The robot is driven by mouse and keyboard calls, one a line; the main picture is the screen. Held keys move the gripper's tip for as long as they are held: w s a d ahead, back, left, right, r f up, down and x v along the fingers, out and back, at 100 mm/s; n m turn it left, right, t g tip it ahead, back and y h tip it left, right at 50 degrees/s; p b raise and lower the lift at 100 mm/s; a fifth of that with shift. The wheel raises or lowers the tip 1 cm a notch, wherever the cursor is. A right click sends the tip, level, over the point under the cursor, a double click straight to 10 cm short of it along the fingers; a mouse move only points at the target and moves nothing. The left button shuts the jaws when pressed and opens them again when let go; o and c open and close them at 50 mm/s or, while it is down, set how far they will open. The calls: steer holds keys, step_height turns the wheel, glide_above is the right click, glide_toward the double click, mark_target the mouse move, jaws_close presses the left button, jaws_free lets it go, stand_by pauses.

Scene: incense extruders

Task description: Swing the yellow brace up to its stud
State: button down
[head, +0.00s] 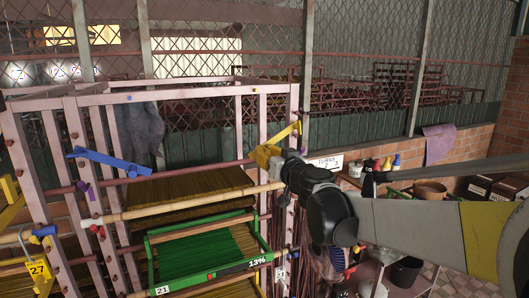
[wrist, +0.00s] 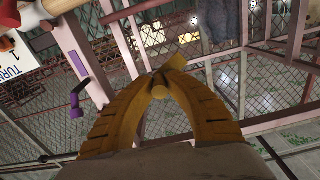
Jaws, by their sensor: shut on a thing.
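The yellow brace (head: 286,131) is a flat bar at the top of the pink rack's right front post. It slants up to the right in the head view. My gripper (head: 263,156) has yellow fingers and is at the brace's lower left end. In the wrist view the fingertips (wrist: 159,88) meet around a yellow piece, and the brace (wrist: 175,63) shows just beyond them. I cannot pick out the brace's stud for sure.
The pink rack (head: 273,105) holds bamboo rods and incense trays, including a green tray (head: 153,256). A blue brace (head: 110,161) sticks out at the left post. A purple bracket (wrist: 78,96) shows in the wrist view. A cluttered bench stands at right.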

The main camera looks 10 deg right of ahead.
steer(key=shift+r, duration=0.15)
steer(key=shift+s+a+r+m, duration=0.1)
steer(key=shift+a+r+m, duration=0.25)
steer(key=shift+r+m, duration=0.35)
step_height(320, 180, up, 13)
steer(key=d+m+p, duration=0.2)
steer(key=m+p, duration=0.1)
steer(key=m, duration=1)
steer(key=shift+w+d+f, duration=0.15)
steer(key=shift+w+d, duration=0.1)
steer(key=shift+w, duration=0.15)
steer(key=c, duration=1.4)
jaws_free()
steer(key=shift+o, duration=0.2)
steer(key=shift+s, duration=0.1)
